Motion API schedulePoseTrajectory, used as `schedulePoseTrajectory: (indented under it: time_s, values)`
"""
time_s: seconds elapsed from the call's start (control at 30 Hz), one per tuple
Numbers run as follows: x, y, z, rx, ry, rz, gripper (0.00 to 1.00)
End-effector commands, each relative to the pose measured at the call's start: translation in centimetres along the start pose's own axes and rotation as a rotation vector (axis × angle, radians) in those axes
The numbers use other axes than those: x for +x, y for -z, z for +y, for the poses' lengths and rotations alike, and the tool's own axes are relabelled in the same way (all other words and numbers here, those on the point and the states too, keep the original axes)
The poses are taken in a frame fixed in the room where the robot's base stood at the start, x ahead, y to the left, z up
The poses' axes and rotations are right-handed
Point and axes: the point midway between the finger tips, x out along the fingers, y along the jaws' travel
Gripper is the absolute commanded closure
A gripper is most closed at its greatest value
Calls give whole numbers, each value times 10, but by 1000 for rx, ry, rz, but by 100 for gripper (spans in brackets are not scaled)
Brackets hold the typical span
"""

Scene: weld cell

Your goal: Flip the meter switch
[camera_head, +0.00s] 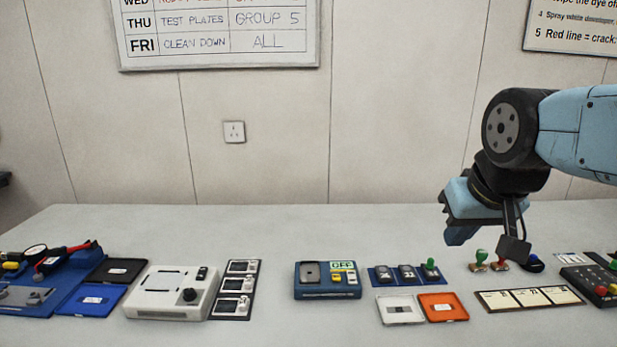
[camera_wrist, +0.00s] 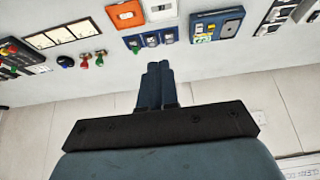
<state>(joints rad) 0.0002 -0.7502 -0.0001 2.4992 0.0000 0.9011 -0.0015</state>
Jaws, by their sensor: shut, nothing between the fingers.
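A blue box, which looks like the meter (camera_head: 328,294), lies on the bench near the middle of the head view. It has a grey square plate on its left, and a label reading OFF (camera_head: 342,266) above small light-coloured controls (camera_head: 344,279) on its right. Which control is the switch, and its position, is too small to tell. In the wrist view the meter (camera_wrist: 218,42) appears upside down at the top, right of my fingers. My gripper (camera_head: 458,237) is shut and empty, above the bench and to the right of the meter. Its fingers (camera_wrist: 159,66) are together in the wrist view.
A blue strip of three modules (camera_head: 405,275), a white tray (camera_head: 400,309) and an orange tray (camera_head: 443,307) lie right of the meter. Stamps (camera_head: 481,260) stand below my gripper. A white device (camera_head: 165,303) stands to the left.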

Motion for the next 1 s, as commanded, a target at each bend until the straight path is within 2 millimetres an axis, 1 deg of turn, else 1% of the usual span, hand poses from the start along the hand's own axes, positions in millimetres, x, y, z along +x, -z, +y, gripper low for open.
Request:
schedulePoseTrajectory:
  time_s: [0.17, 0.37, 0.5, 0.77, 1.0]
  values:
    - [4, 8, -3, -58, 0, -15, 100]
    - [19, 30, -13, -255, 6, -63, 100]
    - [34, 48, -23, -423, 19, -100, 100]
    - [66, 78, -44, -734, 59, -163, 100]
    - [100, 100, -67, -1019, 116, -215, 100]
